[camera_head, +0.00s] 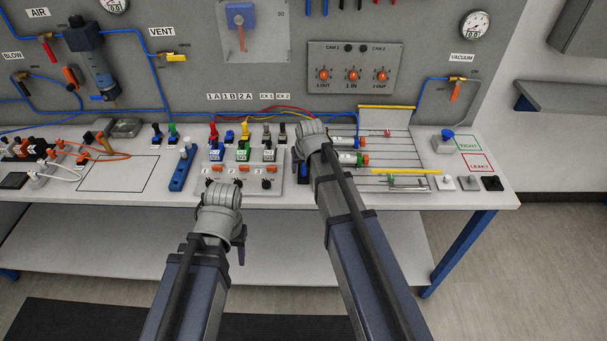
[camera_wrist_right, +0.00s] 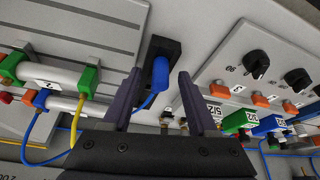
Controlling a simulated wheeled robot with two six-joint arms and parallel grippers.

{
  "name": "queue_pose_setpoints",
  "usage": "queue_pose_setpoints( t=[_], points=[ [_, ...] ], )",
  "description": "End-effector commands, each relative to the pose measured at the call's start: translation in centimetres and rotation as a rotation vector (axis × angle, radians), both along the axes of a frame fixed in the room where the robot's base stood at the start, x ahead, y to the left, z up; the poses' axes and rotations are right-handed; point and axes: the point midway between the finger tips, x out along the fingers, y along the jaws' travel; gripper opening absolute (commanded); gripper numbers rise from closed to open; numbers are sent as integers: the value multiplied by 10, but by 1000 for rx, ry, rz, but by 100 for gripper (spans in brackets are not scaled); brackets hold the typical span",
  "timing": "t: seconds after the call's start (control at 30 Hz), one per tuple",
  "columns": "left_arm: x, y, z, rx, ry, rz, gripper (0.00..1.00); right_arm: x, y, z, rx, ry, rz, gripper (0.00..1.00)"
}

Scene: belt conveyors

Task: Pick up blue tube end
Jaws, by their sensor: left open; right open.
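The blue tube end (camera_wrist_right: 161,76) shows in the right wrist view as a short blue cylinder in a black holder (camera_wrist_right: 170,48). A thin blue tube runs down from it. My right gripper (camera_wrist_right: 158,88) is open, with the tube end in view between its fingertips; I cannot tell whether they touch it. In the head view my right gripper (camera_head: 303,166) is over the worktop beside the valve panel, and its wrist hides the tube end. My left gripper (camera_head: 238,248) is in front of the bench's front edge, away from the tube end.
The valve panel (camera_head: 268,185) with several coloured valves and knobs is left of my right gripper. A slotted plate (camera_head: 405,160) with cylinders is to its right. A blue rack (camera_head: 182,165) stands further left. The back board (camera_head: 210,75) rises behind.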

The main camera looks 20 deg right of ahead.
Motion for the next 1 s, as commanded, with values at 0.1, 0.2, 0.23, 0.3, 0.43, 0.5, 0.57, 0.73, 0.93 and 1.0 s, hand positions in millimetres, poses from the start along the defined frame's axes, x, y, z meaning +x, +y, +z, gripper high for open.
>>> queue_pose_setpoints(
  t=[0.1, 0.2, 0.23, 0.3, 0.43, 0.5, 0.57, 0.73, 0.93, 1.0],
  points=[
    [0, 0, 1, 0, 0, 0, 50, 0, 0, 1, 0, 0, 0, 54],
    [0, 0, 1, 0, 0, 0, 50, 0, 0, 1, 0, 0, 0, 42],
    [0, 0, 1, 0, 0, 0, 50, 0, 0, 1, 0, 0, 0, 39],
    [0, 0, 1, 0, 0, 0, 50, 0, 0, 1, 0, 0, 0, 31],
    [0, 0, 1, 0, 0, 0, 50, 0, 0, 1, 0, 0, 0, 16],
    [0, 0, 1, 0, 0, 0, 50, 0, 0, 1, 0, 0, 0, 9],
    [0, 0, 1, 0, 0, 0, 50, 0, 0, 1, 0, 0, 0, 2],
    [0, 0, 1, 0, 0, 0, 50, 0, 0, 1, 0, 0, 0, 0],
    [0, 0, 1, 0, 0, 0, 50, 0, 0, 1, 0, 0, 0, 0],
    [0, 0, 1, 0, 0, 0, 50, 0, 0, 1, 0, 0, 0, 0]
  ],
)
